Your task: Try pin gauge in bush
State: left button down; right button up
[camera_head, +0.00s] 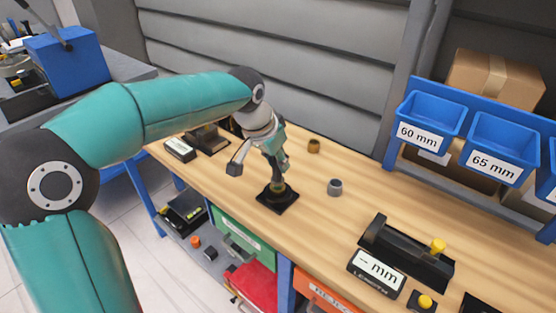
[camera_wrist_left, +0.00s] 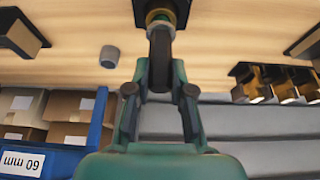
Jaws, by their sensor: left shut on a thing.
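My left gripper (camera_head: 279,168) is shut on the dark handle of the pin gauge (camera_wrist_left: 160,48), above a black square base (camera_head: 277,197). The gauge points down at the base, and a green band shows near its lower end. A brass-coloured ring, seemingly the bush (camera_wrist_left: 160,17), shows at the base in the left wrist view. The gauge's lower end is at the ring; I cannot tell whether it is inside or just above it. A grey bush (camera_head: 335,187) and a brown bush (camera_head: 313,146) stand loose on the bench. My right gripper is out of view.
A black length gauge (camera_head: 405,252) with a yellow knob and a "– mm" display stands at the front right. Blue bins (camera_head: 430,116) marked 60 mm and 65 mm hang at the back right. A dark fixture (camera_head: 207,139) stands at the bench's left end. The bench's middle is mostly clear.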

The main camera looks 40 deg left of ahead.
pick_arm(q)
jog(key=shift+f+b, duration=0.55)
jog(key=shift+f, duration=0.2)
dwell(0.6)
dwell(0.6)
jog(key=c, duration=0.9)
grip_release()
jog(key=shift+c, duration=0.2)
